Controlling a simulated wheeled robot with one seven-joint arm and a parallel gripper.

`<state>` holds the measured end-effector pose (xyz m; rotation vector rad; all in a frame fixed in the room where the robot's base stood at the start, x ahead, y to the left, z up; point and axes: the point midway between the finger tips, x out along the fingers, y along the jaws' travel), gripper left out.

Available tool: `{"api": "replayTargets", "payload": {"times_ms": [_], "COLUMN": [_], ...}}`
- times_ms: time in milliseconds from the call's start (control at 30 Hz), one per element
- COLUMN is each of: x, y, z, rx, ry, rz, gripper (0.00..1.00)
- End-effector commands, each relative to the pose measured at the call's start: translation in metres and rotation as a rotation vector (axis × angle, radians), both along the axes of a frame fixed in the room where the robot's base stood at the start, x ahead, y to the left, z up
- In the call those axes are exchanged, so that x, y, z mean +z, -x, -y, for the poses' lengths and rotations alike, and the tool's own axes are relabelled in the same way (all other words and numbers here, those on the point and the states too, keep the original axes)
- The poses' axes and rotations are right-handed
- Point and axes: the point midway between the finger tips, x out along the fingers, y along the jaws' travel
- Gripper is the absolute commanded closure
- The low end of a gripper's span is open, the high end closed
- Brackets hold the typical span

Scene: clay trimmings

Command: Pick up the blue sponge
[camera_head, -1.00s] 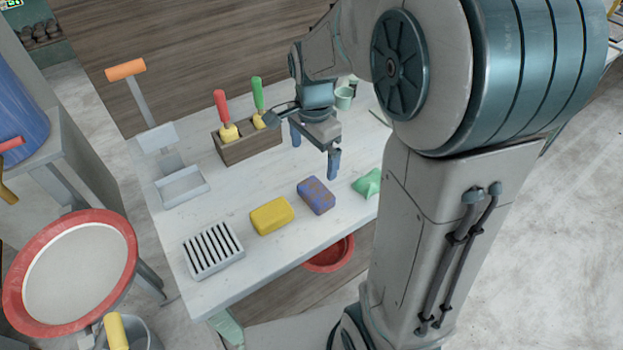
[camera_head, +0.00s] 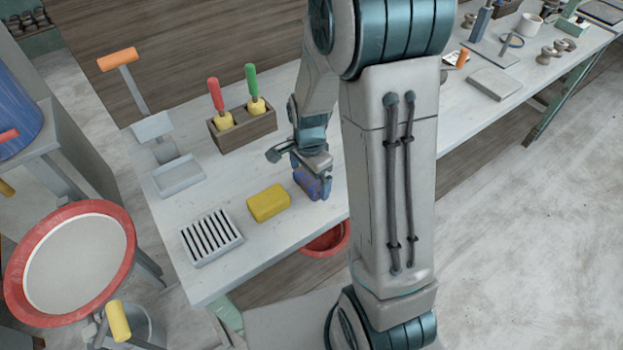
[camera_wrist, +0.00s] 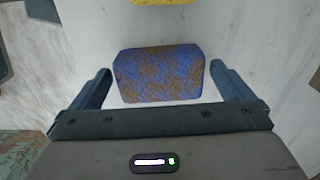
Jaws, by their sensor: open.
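The blue sponge (camera_head: 308,184) with brown blotches lies on the white table, partly hidden by my gripper in the head view. In the wrist view the blue sponge (camera_wrist: 158,73) lies flat between my two fingers, with a gap on each side. My gripper (camera_head: 312,180) is open and down around the sponge; in the wrist view the gripper (camera_wrist: 160,88) has one finger left and one right of it.
A yellow sponge (camera_head: 268,203) lies left of the blue one, with a slatted rack (camera_head: 211,238) beyond it. A wooden holder (camera_head: 243,132) with red- and green-handled tools stands behind. A red bowl (camera_head: 328,241) sits below the table's front edge.

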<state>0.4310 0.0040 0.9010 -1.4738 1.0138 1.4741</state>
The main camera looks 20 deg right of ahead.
Motion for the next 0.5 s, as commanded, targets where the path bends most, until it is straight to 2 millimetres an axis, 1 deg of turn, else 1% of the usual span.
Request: {"api": "replayTargets", "payload": {"times_ms": [100, 367, 467, 500], "x": [-0.0095, -0.0114, -0.0113, -0.0113], "y": [0.0007, 0.0003, 0.0003, 0.0003], "z": [0.0001, -0.0002, -0.0001, -0.0001], "rx": [-0.001, 0.000, 0.000, 0.000], "ry": [0.000, 0.000, 0.000, 0.000], "rz": [-0.002, 0.000, 0.000, 0.000], "gripper": [0.00, 0.00, 0.25, 0.36]}}
